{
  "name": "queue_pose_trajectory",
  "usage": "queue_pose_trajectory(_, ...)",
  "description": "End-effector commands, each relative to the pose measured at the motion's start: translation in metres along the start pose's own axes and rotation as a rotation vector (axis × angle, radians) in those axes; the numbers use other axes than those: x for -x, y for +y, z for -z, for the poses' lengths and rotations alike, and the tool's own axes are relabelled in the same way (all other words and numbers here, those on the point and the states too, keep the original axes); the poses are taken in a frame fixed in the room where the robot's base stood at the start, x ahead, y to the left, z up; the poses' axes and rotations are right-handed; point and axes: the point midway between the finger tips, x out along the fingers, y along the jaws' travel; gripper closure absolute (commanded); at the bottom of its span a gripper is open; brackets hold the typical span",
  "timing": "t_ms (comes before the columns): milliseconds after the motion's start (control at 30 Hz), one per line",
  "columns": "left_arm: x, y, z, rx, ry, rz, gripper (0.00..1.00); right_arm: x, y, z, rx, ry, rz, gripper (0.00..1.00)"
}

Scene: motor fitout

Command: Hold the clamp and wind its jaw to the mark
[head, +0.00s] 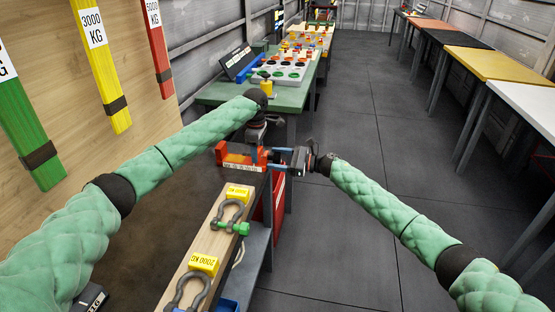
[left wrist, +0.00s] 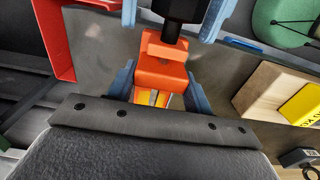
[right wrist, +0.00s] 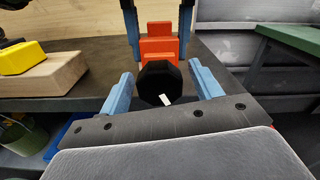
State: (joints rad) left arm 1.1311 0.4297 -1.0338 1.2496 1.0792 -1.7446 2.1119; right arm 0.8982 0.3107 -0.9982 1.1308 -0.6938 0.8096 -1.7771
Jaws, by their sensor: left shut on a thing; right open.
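The orange clamp (head: 240,157) sits at the far end of the bench, with a pale marked strip along its near side. My left gripper (left wrist: 157,88) comes down from above and is shut on the clamp's orange body (left wrist: 162,65). A yellow and white strip (left wrist: 158,98) shows between its fingers; the jaw's exact position against a mark cannot be told. The clamp's black knob (right wrist: 158,83) has a white mark on its face. My right gripper (right wrist: 163,90) is open, its blue fingers standing either side of the knob with visible gaps.
A wooden board (head: 205,245) with shackles and yellow weight tags lies on the near bench. A red bin (head: 279,192) hangs at the bench side. A green table (head: 215,95) stands beyond. The floor to the right (head: 365,130) is clear.

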Motion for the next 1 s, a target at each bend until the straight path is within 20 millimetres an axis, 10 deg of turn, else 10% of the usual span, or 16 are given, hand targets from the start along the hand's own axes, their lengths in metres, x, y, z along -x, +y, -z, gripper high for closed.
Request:
queue_pose_trajectory(200, 0.0006, 0.0002, -0.0003, 0.0, 0.0, -0.001, 0.77, -0.0001, -0.0001, -0.0003, 0.0, 0.0, 0.0, 0.38)
queue_pose_trajectory(433, 0.0006, 0.0002, -0.0002, 0.0, 0.0, -0.001, 0.77, -0.0001, -0.0001, -0.0004, 0.0, 0.0, 0.0, 0.81)
queue_pose_trajectory(1000, 0.0005, 0.0, -0.0004, -0.001, 0.0, 0.0, 0.77, 0.0, -0.001, -0.001, -0.184, -0.002, 0.001, 0.81)
